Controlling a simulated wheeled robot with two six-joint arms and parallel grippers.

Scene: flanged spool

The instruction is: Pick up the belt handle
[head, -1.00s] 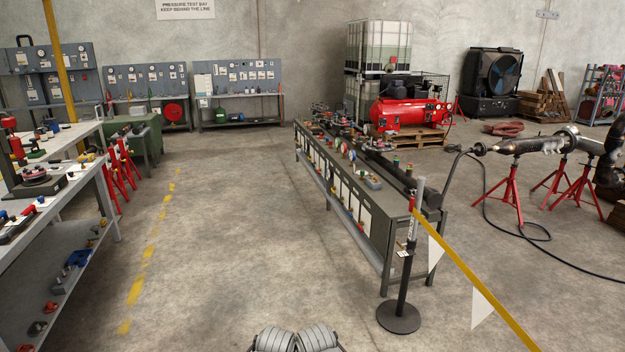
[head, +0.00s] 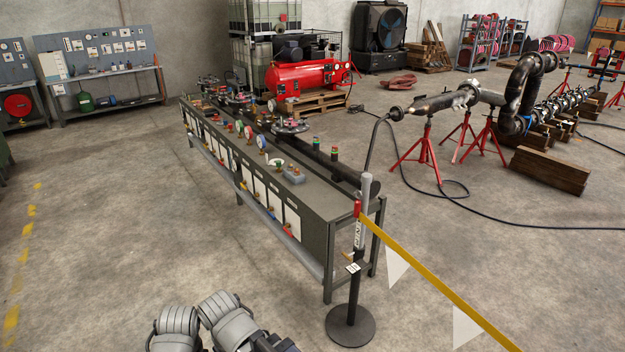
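A black barrier post (head: 354,290) on a round base stands at the right front corner of the long grey bench. A yellow belt (head: 440,284) with white pennants runs from the post's upper part down to the lower right. A small red piece (head: 357,208) sits at the post end of the belt, below the post's grey top; it looks like the belt handle, but it is too small to be sure. Grey ribbed parts of my own arms show at the bottom, left of the post and apart from it. No gripper fingers can be made out.
The long grey bench (head: 311,236) carries pipework, gauges and valves directly behind the post. Red stands (head: 425,150) hold a pipe at the right, and a black hose (head: 480,213) lies on the floor. The floor is clear left of the bench and in front of the post.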

